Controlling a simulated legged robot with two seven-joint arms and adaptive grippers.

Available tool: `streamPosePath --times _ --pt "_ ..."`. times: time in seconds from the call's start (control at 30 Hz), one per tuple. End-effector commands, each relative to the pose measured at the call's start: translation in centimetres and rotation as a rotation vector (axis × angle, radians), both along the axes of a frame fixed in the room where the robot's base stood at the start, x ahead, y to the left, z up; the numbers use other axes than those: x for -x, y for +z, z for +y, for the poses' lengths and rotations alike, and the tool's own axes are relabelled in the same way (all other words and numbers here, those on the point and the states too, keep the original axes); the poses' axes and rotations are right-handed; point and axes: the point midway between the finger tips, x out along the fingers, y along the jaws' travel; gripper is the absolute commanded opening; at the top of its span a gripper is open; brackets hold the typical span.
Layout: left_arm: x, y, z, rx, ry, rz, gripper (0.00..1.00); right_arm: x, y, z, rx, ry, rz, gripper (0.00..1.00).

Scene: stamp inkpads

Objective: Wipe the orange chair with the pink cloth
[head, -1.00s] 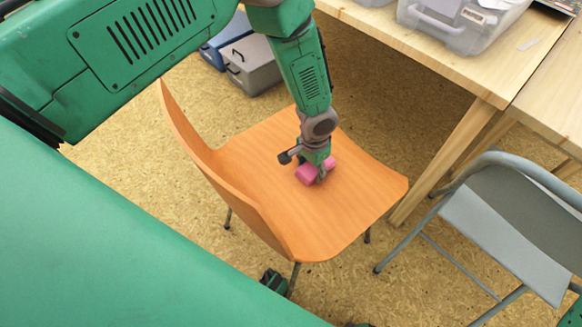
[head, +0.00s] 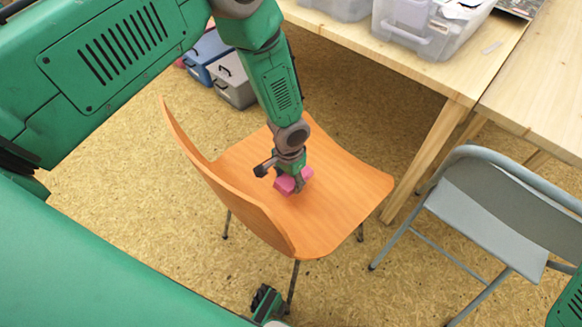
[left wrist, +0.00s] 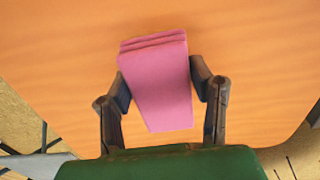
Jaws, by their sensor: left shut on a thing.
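The orange chair (head: 335,212) stands on the floor in the middle of the head view, its backrest (head: 215,190) to the left. The folded pink cloth (head: 306,174) is on its seat, near the middle. My left gripper (head: 291,182) points down over the seat and is shut on the cloth. In the left wrist view the pink cloth (left wrist: 158,85) sits between the two dark fingers of the left gripper (left wrist: 161,82), against the orange seat (left wrist: 255,60). I cannot tell how firmly the cloth presses on the seat.
A wooden table (head: 440,85) with clear plastic bins (head: 425,30) stands behind and to the right. A grey folding chair (head: 480,220) is at the right. Blue and grey boxes (head: 235,80) lie on the floor behind. The seat around the cloth is clear.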

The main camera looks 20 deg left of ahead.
Motion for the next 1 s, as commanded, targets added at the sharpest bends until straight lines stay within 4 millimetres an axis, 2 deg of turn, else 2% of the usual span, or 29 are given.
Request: streamPosePath --times 0.03,0.43,0.87,0.97,1.0 --pt "0.0 0.9 0.1 0.0 0.001 -0.001 0.21 0.0 0.8 0.0 0.0 0.0 0.0 0.51" --pt "0.1 4.2 0.5 0.001 0.004 -0.001 0.21 0.0 3.6 0.0 0.0 0.0 0.001 0.51" --pt "0.0 4.6 0.6 0.001 0.006 -0.002 0.21 0.0 3.7 0.0 0.0 0.0 0.001 0.51" --pt "0.0 6.0 0.7 0.0 0.024 -0.004 0.21 0.0 3.7 0.0 0.0 0.0 0.001 0.51" --pt "0.1 7.2 0.8 0.001 0.037 -0.005 0.21 0.0 3.7 0.0 0.0 0.0 0.001 0.51"
